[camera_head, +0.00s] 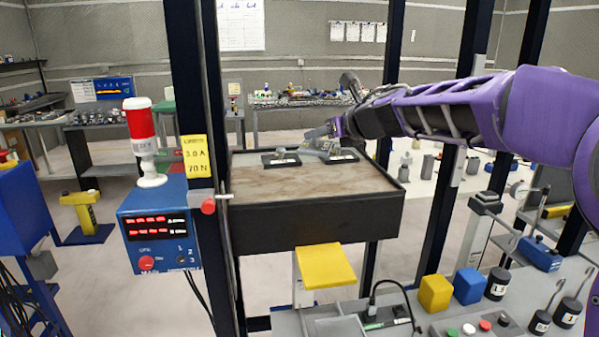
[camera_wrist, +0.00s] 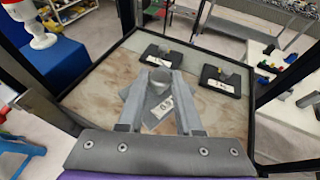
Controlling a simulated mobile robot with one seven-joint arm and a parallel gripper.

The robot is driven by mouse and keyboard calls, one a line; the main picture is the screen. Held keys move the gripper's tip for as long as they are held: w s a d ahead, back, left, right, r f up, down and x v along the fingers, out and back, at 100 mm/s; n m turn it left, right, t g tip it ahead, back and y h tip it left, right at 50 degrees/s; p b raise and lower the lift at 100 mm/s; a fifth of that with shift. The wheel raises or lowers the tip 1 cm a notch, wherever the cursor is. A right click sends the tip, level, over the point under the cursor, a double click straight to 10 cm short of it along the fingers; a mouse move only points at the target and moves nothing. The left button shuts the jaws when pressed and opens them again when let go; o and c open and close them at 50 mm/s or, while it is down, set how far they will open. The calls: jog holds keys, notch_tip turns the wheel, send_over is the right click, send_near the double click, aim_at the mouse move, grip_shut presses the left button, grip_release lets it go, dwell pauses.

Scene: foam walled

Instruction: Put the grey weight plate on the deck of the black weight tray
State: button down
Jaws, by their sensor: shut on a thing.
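The black weight tray (camera_head: 315,226) is a deep black box with a brown, stained deck inside a raised rim; its deck (camera_wrist: 98,92) fills much of the wrist view. The grey weight plate (camera_wrist: 153,108), with a pale label and a grey knob (camera_wrist: 160,77), is between my gripper's fingers. My gripper (camera_wrist: 159,70) is shut on its knob. In the head view my gripper (camera_head: 334,132) and the grey plate (camera_head: 322,146) are over the tray's far right part. I cannot tell whether the plate touches the deck.
Two black labelled plates (camera_head: 282,161) (camera_head: 343,157) lie on the deck toward its far side. Dark posts (camera_head: 189,110) flank the tray. A blue control box (camera_head: 158,235) with a red-white lamp stands left. The deck's near and left parts are clear.

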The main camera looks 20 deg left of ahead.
aim_at(317, 189)
jog(key=shift+w+a, duration=0.25)
jog(key=shift+a, duration=0.1)
notch_tip(317, 189, down, 10)
jog(key=b, duration=0.4)
jog(key=shift+r+b, duration=0.1)
jog(key=shift+b, duration=0.2)
jog(key=c, duration=0.6)
grip_release()
jog(key=b+v, duration=0.1)
jog(key=v, duration=1.1)
jog(key=shift+s, duration=0.1)
